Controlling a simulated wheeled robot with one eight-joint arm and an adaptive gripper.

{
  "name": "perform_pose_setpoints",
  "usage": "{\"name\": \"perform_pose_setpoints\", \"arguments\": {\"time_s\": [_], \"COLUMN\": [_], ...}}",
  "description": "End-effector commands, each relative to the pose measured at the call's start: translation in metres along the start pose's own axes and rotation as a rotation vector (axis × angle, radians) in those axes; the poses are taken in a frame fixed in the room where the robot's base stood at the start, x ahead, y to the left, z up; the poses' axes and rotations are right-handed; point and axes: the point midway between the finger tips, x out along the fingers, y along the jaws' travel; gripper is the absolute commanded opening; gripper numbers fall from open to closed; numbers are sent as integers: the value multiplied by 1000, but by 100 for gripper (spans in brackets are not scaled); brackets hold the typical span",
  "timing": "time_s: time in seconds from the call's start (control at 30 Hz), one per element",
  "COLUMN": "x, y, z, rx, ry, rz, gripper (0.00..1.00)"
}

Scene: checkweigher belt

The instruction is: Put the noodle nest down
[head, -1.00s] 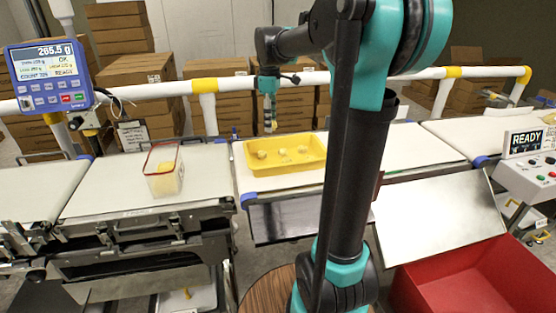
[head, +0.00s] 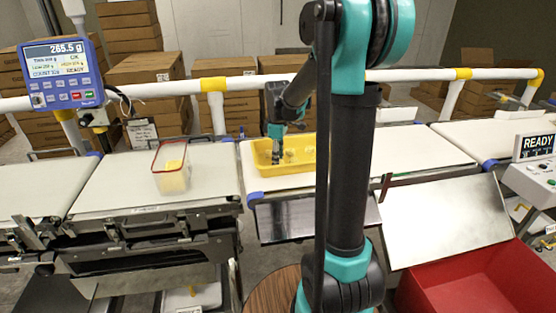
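My gripper (head: 276,157) points down into the yellow tray (head: 262,166), near its left part. It is small and dark here, and I cannot tell whether its fingers are apart or closed on something. A pale noodle nest (head: 289,154) shows in the tray just right of the gripper. The gripper and my arm hide other parts of the tray. A clear container with a red rim (head: 171,172) stands on the weighing belt to the left, with yellow noodle contents (head: 174,165) inside.
The display (head: 62,72) reads 265.5 g and OK. A white and yellow rail (head: 240,84) runs behind the belts. The belt (head: 110,185) left of the container is clear. A red bin (head: 470,285) and a READY panel (head: 537,146) are at right.

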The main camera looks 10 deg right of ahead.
Motion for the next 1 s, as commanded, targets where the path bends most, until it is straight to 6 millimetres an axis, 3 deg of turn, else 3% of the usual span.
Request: {"name": "perform_pose_setpoints", "arguments": {"time_s": [0.33, 0.37, 0.5, 0.83, 1.0], "x": [3, 3, 3, 0, -17], "y": [0, 0, 0, 0, 0], "z": [0, 0, 0, 0, 0], "rx": [0, 0, 0, 0, 0], "ry": [0, 0, 0, 0, 0], "rz": [0, 0, 0, 0, 0], "gripper": [20, 41, 58, 58, 58]}}
